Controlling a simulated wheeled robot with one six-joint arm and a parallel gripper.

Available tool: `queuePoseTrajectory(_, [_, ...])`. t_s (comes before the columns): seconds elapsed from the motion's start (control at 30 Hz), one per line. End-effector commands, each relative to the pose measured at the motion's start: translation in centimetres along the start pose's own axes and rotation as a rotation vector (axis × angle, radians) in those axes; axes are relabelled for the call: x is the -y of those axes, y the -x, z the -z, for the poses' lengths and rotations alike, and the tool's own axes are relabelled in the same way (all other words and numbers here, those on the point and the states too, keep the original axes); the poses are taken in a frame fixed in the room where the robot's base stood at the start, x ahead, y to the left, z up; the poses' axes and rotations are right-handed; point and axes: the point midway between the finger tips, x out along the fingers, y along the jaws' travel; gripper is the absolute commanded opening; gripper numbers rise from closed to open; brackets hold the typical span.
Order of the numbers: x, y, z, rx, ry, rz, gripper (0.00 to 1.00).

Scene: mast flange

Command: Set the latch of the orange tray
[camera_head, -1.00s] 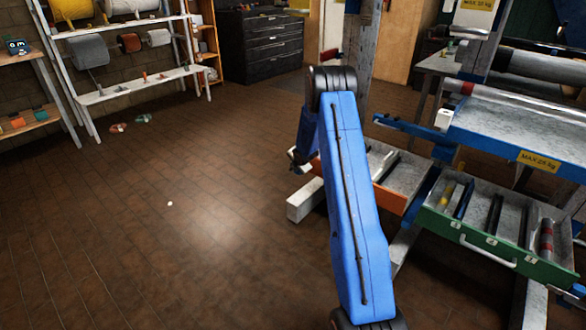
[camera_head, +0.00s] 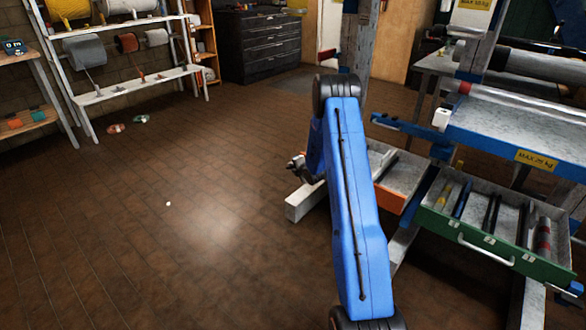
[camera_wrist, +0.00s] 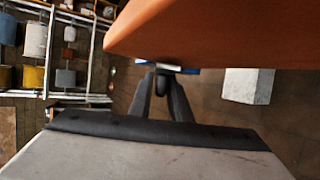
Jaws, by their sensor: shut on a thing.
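The orange tray (camera_head: 391,200) is low under the bench, left of the green tray, partly hidden behind my blue arm in the head view. Its orange front (camera_wrist: 215,35) fills the top of the wrist view. My gripper (camera_wrist: 162,90) is just below that front, its dark fingers shut on a small dark rounded piece (camera_wrist: 163,84), which looks like the latch. A thin pale and blue strip (camera_wrist: 165,69) shows above the fingertips. Most of the latch is hidden, and its setting cannot be told. In the head view only a bit of the wrist shows left of my arm.
The green tray (camera_head: 490,248) stands open at the right with several rods in it. The blue-edged bench (camera_head: 500,128) is above it. A white beam end (camera_head: 300,203) lies near the floor, also in the wrist view (camera_wrist: 248,85).

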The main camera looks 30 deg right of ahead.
Motion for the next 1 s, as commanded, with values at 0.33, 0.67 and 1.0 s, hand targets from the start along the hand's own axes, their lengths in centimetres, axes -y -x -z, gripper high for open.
queuePoseTrajectory(0.33, [0.1, 0.0, 0.2, -0.003, 0.0, 0.0, 0.0])
queuePoseTrajectory(0.67, [0.1, 0.0, 0.1, -0.002, 0.0, -0.001, 0.3])
queuePoseTrajectory(1.0, [0.0, 3.0, 0.0, 0.0, -0.001, -0.001, 0.3])
